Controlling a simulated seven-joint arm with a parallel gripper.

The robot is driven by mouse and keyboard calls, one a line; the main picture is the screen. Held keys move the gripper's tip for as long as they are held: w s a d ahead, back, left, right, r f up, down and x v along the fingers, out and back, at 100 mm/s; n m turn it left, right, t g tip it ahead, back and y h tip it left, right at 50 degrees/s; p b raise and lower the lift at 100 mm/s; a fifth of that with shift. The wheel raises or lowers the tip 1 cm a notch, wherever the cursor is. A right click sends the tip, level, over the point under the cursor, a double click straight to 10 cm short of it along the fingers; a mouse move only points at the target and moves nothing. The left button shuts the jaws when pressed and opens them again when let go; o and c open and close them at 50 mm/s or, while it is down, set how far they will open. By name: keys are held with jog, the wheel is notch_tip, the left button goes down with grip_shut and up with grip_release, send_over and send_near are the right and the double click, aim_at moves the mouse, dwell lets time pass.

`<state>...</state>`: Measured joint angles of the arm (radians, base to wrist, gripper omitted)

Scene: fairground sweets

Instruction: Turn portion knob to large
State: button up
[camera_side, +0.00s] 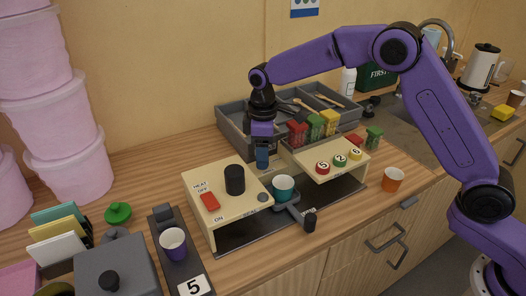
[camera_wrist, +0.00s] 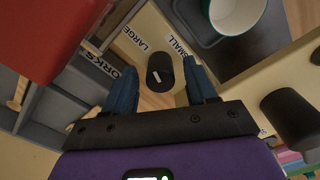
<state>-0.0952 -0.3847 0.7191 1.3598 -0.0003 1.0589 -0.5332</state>
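The portion knob (camera_wrist: 160,72) is a short black cylinder with a white mark, on the cream machine's panel in the wrist view. The words LARGE (camera_wrist: 136,40) and SMALL (camera_wrist: 178,45) are printed beside it. The white mark sits on the knob's lower-left part; I cannot tell for sure which word it points to. My gripper (camera_wrist: 160,78) is open, with one blue finger on each side of the knob and visible gaps. In the side view my gripper (camera_side: 262,158) points down behind the machine (camera_side: 228,205), and the knob is hidden.
A teal cup (camera_side: 283,188) stands in the machine's middle bay; it also shows in the wrist view (camera_wrist: 235,14). A taller black cylinder (camera_side: 235,179) and a red HEAT switch (camera_side: 210,201) are on the left top. Grey trays (camera_side: 232,128) and coloured jars (camera_side: 314,127) stand close behind.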

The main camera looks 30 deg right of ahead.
notch_tip(320, 180, up, 17)
jog(key=shift+r, duration=0.2)
dwell(0.6)
jog(key=shift+s, duration=0.1)
jog(key=s+d+f, duration=0.4)
jog(key=s+d, duration=0.1)
jog(key=s, duration=0.7)
jog(key=s+d+f, duration=0.4)
jog(key=s+d, duration=0.2)
jog(key=s, duration=0.7)
jog(key=s+d+f+n, duration=0.1)
jog(key=s+d+f, duration=0.3)
jog(key=s, duration=0.8)
jog(key=shift+s+d, duration=0.35)
jog(key=shift+d, duration=0.75)
